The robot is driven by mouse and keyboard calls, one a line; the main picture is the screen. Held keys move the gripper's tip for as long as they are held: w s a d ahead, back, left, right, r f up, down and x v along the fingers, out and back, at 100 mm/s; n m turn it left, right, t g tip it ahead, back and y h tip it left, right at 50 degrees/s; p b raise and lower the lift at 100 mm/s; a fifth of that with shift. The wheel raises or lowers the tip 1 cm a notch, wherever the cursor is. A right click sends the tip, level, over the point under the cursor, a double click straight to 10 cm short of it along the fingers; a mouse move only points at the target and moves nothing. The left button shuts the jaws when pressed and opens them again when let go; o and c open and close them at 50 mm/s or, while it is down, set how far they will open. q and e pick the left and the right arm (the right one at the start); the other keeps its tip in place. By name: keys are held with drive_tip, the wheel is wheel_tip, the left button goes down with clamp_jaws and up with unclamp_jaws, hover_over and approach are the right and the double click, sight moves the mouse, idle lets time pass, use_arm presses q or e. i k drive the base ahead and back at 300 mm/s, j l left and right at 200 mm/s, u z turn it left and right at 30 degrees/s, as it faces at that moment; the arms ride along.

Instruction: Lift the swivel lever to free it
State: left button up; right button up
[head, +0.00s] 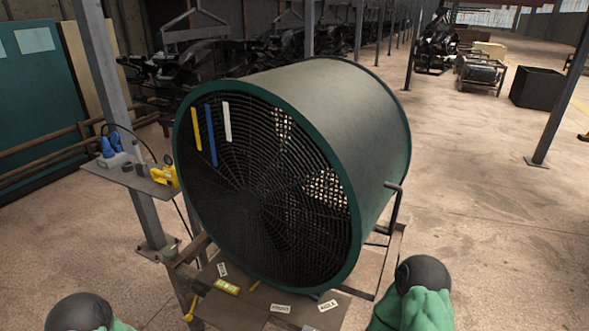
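A large drum fan (335,95) with a green rim and a dark round grille stands in the middle of the head view. A bent dark metal bar (395,212) stands at its lower right side, with its top end bent toward the drum. It may be the swivel lever, but I cannot tell for sure. A small yellow-handled part (190,308) also shows below the fan at the lower left. Parts of my green arms with black rounded joints show at the bottom left and bottom right. Neither gripper is in view.
A base plate (246,312) with small labels lies below the fan. A small shelf (130,179) with blue and yellow items is fixed to a grey post (100,60) at left. Dark machinery stands behind. A black box (538,88) stands far right; the floor at right is mostly clear.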

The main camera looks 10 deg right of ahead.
sight(189, 318)
drive_tip(key=k+l+u, duration=0.2)
drive_tip(key=u, duration=0.25)
drive_tip(key=k+l+u, duration=0.2)
drive_tip(key=u, duration=0.2)
drive_tip(key=z, duration=0.5)
drive_tip(key=i+j+z, duration=0.15)
drive_tip(key=j+z, duration=0.15)
drive_tip(key=i+j+z, duration=0.15)
drive_tip(key=j+z, duration=0.5)
drive_tip(key=j, duration=0.15)
drive_tip(key=i+j+z, duration=0.1)
drive_tip(key=j+z, duration=0.45)
drive_tip(key=j, duration=2.4)
drive_tip(key=k, duration=0.05)
